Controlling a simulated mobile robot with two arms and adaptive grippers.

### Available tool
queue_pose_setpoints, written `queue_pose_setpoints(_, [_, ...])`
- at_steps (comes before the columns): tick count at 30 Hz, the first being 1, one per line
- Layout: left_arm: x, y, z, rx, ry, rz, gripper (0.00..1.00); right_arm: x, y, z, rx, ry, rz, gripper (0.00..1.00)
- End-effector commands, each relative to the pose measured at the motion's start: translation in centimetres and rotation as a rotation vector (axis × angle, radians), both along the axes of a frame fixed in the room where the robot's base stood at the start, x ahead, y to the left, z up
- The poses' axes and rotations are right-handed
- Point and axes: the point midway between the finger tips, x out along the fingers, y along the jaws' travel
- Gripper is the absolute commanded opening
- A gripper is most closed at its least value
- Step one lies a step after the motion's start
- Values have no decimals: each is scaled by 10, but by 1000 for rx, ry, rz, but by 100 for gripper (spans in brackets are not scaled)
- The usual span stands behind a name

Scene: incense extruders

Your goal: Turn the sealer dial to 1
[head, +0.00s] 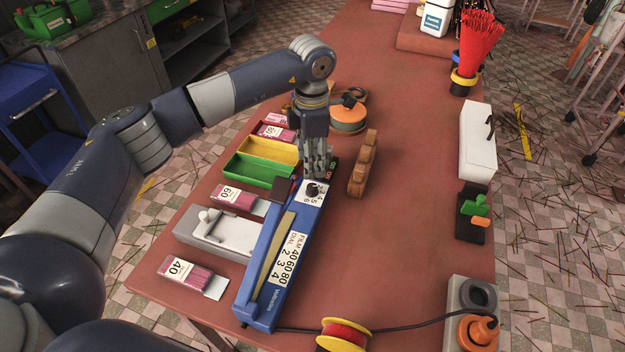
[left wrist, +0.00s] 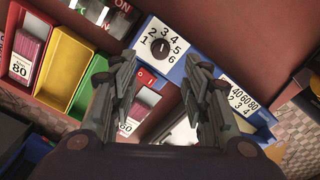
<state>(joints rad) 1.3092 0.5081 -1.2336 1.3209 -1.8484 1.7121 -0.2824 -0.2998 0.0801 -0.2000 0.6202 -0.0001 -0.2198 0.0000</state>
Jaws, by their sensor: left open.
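The blue sealer (head: 268,262) lies lengthwise on the table, with a white chart of film and dial numbers on its top. Its black dial (head: 313,189) sits on a white plate at the far end. My left gripper (head: 318,172) points down above the dial end. In the left wrist view its open fingers (left wrist: 160,64) stand apart, with the dial showing beyond the gap, not gripped. My right gripper is not in view.
Green (head: 250,170) and yellow (head: 268,150) bins and pink incense packs (head: 234,197) lie left of the sealer. A wooden block (head: 363,163) stands close right of the gripper. A cable runs from the sealer's near end. The table's middle right is clear.

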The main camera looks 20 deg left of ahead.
Motion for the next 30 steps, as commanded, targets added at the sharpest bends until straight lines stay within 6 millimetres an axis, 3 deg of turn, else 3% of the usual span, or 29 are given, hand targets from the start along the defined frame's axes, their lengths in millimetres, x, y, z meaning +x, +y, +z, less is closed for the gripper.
queue_pose_setpoints(12, [-1,-1,-71,-3,3,-1,43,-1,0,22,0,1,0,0])
queue_pose_setpoints(18, [-1,-1,-83,-3,2,-1,43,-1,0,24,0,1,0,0])
queue_pose_setpoints(25, [0,-1,-84,-3,1,-1,43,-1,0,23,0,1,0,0])
queue_pose_setpoints(30, [0,-1,-84,-4,0,-1,7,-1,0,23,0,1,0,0])
